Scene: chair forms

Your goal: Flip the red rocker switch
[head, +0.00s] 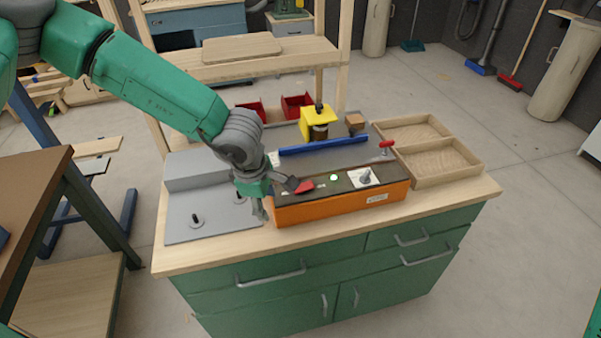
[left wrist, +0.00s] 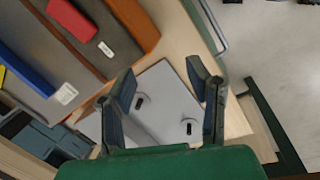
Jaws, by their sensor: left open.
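The red rocker switch (head: 305,186) sits on the dark top of an orange control box (head: 340,208), near the box's left end. A lit green button (head: 334,177) and a toggle on a white plate (head: 365,177) are to its right. My left gripper (head: 276,198) is open and empty at the box's left end, with one finger close to the switch. I cannot tell whether they touch. In the left wrist view the red switch (left wrist: 70,18) shows at the upper left, outside the open fingers (left wrist: 163,70). My right gripper is not in view.
A grey plate (head: 190,228) with black knobs lies left of the box. A blue bar (head: 322,145), a yellow block (head: 319,122) and red bins stand behind it. A wooden tray (head: 440,165) is at the right. A wooden shelf frame rises at the back.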

